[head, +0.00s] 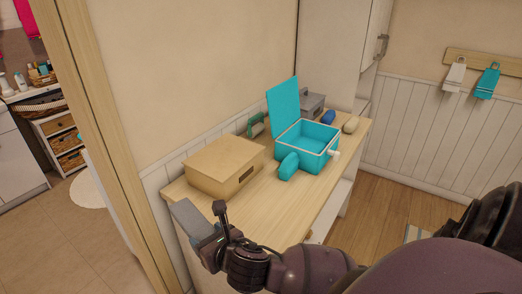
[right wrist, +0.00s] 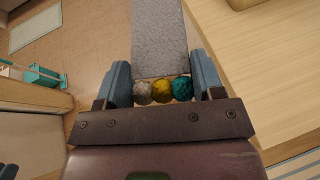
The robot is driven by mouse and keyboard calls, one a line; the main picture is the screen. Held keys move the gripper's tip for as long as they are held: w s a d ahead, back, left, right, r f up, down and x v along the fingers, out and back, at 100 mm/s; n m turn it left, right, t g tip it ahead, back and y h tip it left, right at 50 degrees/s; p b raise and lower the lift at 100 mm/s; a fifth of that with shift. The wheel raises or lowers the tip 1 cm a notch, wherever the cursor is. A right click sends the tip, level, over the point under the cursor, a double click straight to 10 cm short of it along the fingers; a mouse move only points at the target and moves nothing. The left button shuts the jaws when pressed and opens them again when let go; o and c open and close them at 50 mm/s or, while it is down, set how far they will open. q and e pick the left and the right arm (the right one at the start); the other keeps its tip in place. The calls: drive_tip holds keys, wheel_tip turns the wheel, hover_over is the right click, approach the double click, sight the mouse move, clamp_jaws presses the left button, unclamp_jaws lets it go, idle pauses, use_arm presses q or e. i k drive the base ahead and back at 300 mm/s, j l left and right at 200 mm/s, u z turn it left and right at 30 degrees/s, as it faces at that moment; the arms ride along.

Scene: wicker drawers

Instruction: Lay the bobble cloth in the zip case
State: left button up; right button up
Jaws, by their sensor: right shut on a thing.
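The bobble cloth (head: 187,217) is a flat grey cloth. In the right wrist view the cloth (right wrist: 160,38) has a row of grey, yellow and teal bobbles along its near end. My right gripper (head: 211,236) is shut on that end, and the cloth sticks out past the fingers, beside the counter's near left end. The bobbles sit between the two blue fingers (right wrist: 163,88). The zip case (head: 319,154) is a teal box on the counter, with its lid (head: 284,107) standing upright at its left. Its inside looks empty. My left gripper is not in view.
On the counter (head: 268,209), a closed wooden box (head: 222,167) stands left of the case. A teal rounded item (head: 289,166) lies in front of the case. A grey box (head: 312,105), a blue item (head: 328,117) and a cream item (head: 351,125) are behind. The counter's front part is clear.

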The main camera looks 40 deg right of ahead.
sight(312, 147)
drive_tip(key=k+l+u, duration=0.1)
drive_tip(key=u, duration=0.3)
drive_tip(key=k+l+u, duration=0.1)
drive_tip(key=u, duration=0.35)
drive_tip(key=k+u, duration=0.2)
drive_tip(key=u, duration=0.2)
drive_tip(key=k+u, duration=0.15)
drive_tip(key=u, duration=0.25)
drive_tip(key=k+u, duration=0.15)
drive_tip(key=u, duration=0.25)
drive_tip(key=k+l+u, duration=0.1)
drive_tip(key=k+u, duration=0.15)
drive_tip(key=u, duration=0.15)
drive_tip(key=k+u, duration=0.25)
drive_tip(key=u, duration=0.2)
drive_tip(key=k+l, duration=0.1)
drive_tip(key=k, duration=0.2)
drive_tip(key=k+l+z, duration=0.1)
drive_tip(key=k, duration=0.25)
drive_tip(key=k+l+z, duration=0.2)
drive_tip(key=k+z, duration=0.25)
drive_tip(key=k+l+z, duration=0.25)
drive_tip(key=z, duration=0.2)
drive_tip(key=k+l+z, duration=0.25)
drive_tip(key=l+z, duration=0.15)
drive_tip(key=k+l+z, duration=0.15)
drive_tip(key=l+z, duration=0.3)
drive_tip(key=i+l+z, duration=0.1)
drive_tip(key=i+l, duration=0.3)
